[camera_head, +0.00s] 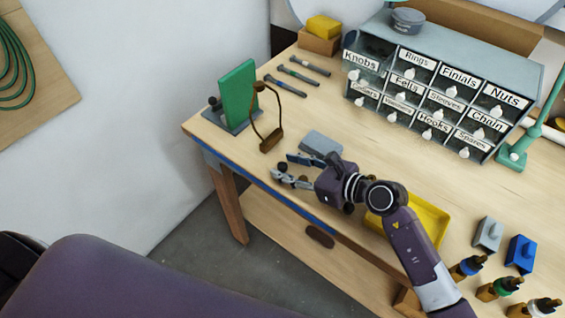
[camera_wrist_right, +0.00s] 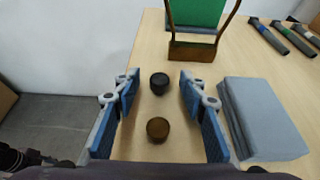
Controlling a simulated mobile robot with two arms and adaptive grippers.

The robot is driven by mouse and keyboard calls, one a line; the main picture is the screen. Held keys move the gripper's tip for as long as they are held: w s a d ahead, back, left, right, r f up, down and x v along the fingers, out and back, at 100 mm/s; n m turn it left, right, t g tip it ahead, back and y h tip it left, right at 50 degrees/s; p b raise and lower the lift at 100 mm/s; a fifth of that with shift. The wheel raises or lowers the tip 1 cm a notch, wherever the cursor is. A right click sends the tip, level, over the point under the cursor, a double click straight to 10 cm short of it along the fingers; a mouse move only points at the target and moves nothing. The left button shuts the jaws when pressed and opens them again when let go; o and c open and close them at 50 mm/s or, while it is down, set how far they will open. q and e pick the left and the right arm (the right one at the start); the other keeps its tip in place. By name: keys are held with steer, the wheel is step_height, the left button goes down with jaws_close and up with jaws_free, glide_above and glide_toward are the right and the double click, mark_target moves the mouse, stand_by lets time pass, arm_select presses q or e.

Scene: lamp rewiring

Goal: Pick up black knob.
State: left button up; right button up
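My right gripper (camera_head: 297,169) is open and low over the left front part of the workbench. In the right wrist view its blue-padded fingers (camera_wrist_right: 157,92) stand apart. Between them are two small round knobs. The black knob (camera_wrist_right: 159,83) is farther out, near the fingertips. A dark brown knob (camera_wrist_right: 158,129) is nearer the palm. Neither is visibly gripped, and I cannot tell whether the fingers touch them. My left gripper is not in view.
A brown harp-like frame (camera_head: 269,140) and green panel (camera_head: 239,95) stand beyond. A yellow tray (camera_head: 430,219) is behind the gripper. The labelled drawer cabinet (camera_head: 440,52) stands at the back.

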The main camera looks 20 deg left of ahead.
steer(key=shift+x, duration=1.1)
steer(key=c, duration=1)
steer(key=shift+o, duration=0.2)
steer(key=shift+r, duration=0.1)
